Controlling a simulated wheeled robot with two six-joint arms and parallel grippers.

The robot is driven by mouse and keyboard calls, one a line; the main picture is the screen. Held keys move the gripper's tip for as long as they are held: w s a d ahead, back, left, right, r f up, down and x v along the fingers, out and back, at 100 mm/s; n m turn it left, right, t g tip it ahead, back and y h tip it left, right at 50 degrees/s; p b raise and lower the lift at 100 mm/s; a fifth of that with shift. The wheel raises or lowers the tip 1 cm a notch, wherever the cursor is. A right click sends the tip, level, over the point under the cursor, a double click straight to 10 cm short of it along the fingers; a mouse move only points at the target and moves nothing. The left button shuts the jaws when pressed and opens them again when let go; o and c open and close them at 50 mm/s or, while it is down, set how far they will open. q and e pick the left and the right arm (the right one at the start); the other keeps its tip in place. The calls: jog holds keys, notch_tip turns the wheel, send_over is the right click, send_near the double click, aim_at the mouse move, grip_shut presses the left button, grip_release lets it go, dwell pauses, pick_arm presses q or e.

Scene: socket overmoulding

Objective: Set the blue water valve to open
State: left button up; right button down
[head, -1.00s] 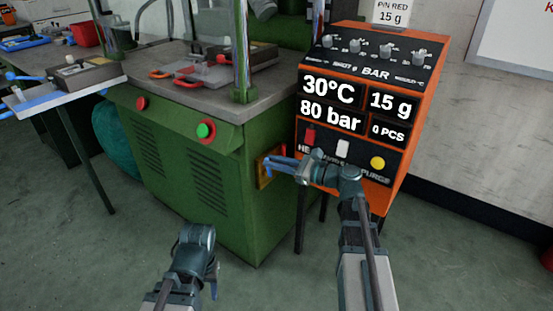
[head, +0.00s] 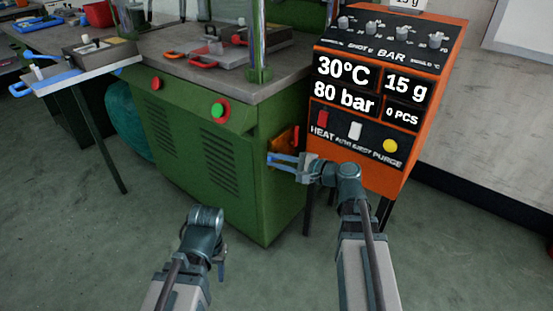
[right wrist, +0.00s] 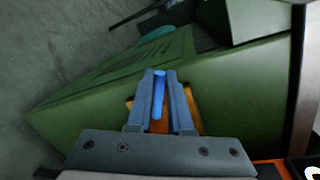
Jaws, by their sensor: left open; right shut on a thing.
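The blue water valve's handle (right wrist: 158,92) shows in the right wrist view as a bright blue bar between my fingers, in front of an orange plate (right wrist: 158,122) on the green machine's side. In the head view the orange plate (head: 287,139) is on that side panel, and the valve is mostly hidden by my gripper. My right gripper (head: 272,160) is at the plate, shut on the valve handle; its fingers also show in the right wrist view (right wrist: 160,88). My left gripper (head: 221,262) is open and empty, low in front of the machine, its fingers partly hidden.
The orange control box (head: 384,110) stands close right of my right gripper, with displays, knobs and buttons. The green machine (head: 215,165) has a red and a green button on its front. A side table (head: 88,75) is at the left. The floor in front is clear.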

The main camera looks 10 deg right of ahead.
pick_arm(q)
jog(key=shift+s+a+f, duration=0.25)
jog(key=shift+a+f, duration=0.05)
jog(key=shift+f, duration=0.05)
pick_arm(e)
jog(key=shift+s+a+f+n, duration=0.15)
jog(key=shift+a+f+n, duration=0.05)
jog(key=shift+f+n, duration=0.45)
jog(key=shift+r, duration=0.1)
jog(key=shift+h, duration=0.3)
pick_arm(q)
jog(key=shift+a, duration=0.1)
pick_arm(e)
jog(key=c, duration=0.8)
grip_release()
jog(key=shift+c, duration=0.2)
jog(key=shift+s, duration=0.1)
